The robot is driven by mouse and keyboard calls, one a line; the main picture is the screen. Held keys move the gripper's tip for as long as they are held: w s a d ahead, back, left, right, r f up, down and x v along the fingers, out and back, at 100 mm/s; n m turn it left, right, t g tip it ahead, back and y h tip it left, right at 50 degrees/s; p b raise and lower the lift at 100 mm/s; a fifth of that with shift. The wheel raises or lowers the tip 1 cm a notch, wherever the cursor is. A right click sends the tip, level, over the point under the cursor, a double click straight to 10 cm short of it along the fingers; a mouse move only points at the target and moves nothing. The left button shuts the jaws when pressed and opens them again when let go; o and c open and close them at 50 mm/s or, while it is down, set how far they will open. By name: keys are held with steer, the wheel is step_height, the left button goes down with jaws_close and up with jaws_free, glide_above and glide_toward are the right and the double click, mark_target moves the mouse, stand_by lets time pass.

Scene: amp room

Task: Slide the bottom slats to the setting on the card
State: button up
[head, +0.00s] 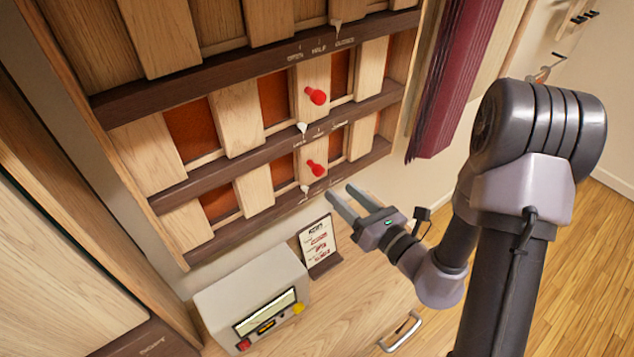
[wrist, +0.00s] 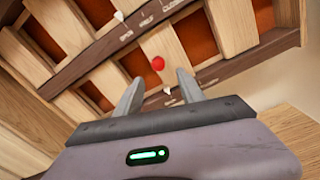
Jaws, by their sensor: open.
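The bottom row of pale wooden slats (head: 260,188) hangs in a dark-railed frame, with orange-red panels showing in the gaps. Its red knob (head: 317,169) also shows in the wrist view (wrist: 158,63), between and beyond my fingers. A white pointer (head: 304,188) sits on the rail below it. The rail above carries a small printed scale (head: 317,133), blurred here. My gripper (head: 343,201) is open and empty, below and right of the knob, apart from it. A card (head: 317,244) with red and dark print stands on the desk; its text is too small to read.
The middle slat row has its own red knob (head: 317,96) above. A grey box with a display (head: 247,299) stands on the wooden desk (head: 352,300). A maroon curtain (head: 455,80) hangs to the right of the frame. Open space lies between gripper and frame.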

mark_target(322, 175)
steer(key=b+x, duration=0.3)
steer(key=x, duration=0.5)
steer(key=shift+a, duration=0.25)
steer(key=shift+x, duration=0.8)
jaws_close()
stand_by(0.3)
